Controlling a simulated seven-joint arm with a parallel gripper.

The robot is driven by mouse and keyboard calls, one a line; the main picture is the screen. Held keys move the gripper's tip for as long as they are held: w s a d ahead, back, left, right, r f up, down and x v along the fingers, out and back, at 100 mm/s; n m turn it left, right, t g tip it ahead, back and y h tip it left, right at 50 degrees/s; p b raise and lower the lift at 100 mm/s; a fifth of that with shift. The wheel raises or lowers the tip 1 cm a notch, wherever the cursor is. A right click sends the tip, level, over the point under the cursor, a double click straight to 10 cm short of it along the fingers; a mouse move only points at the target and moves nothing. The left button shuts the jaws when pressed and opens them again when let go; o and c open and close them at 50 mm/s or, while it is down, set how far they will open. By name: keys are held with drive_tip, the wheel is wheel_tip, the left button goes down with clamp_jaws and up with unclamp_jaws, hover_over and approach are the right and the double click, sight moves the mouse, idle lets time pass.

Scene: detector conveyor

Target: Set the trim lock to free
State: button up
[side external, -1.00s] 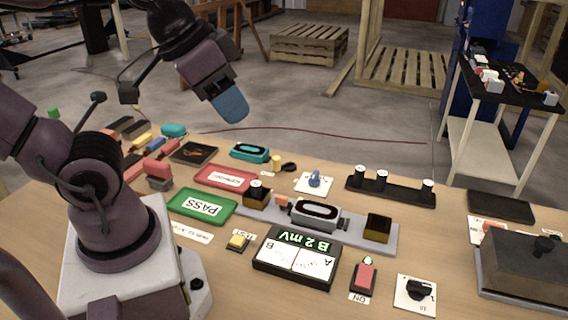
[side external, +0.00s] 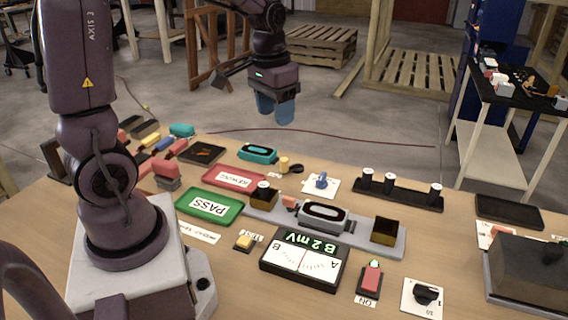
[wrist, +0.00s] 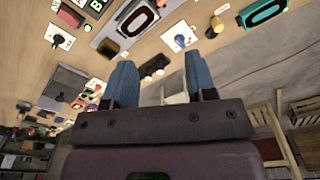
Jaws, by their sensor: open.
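No readable label in these views names the trim lock. A blue knob (side external: 321,182) stands on a white plate behind the conveyor; it also shows in the wrist view (wrist: 181,40). A black rotary knob (side external: 426,294) sits on a white marked plate at the front right; it also shows in the wrist view (wrist: 58,39). My gripper (side external: 276,112) is open and empty, its blue fingers pointing down, high above and behind the table's far edge. It is well apart from both knobs. The fingers also show in the wrist view (wrist: 158,62).
A grey conveyor (side external: 350,240) carries a white-and-black device. Near it are a meter box (side external: 303,262), a red button (side external: 370,278), a yellow button (side external: 245,241), a green PASS tray (side external: 209,205) and a red tray (side external: 234,178). A rack with several posts (side external: 400,193) stands right of the blue knob.

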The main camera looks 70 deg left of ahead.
drive_tip(key=m+g, duration=0.1)
drive_tip(key=m, duration=0.1)
hover_over(284, 158)
drive_tip(key=s+d, duration=0.3)
wheel_tip(284, 158, down, 12)
drive_tip(key=f, duration=0.1)
drive_tip(key=w+a+m, duration=0.3)
wheel_tip(284, 158, down, 12)
drive_tip(key=shift+d, duration=0.1)
drive_tip(key=shift+n, duration=0.3)
drive_tip(key=c, duration=0.9)
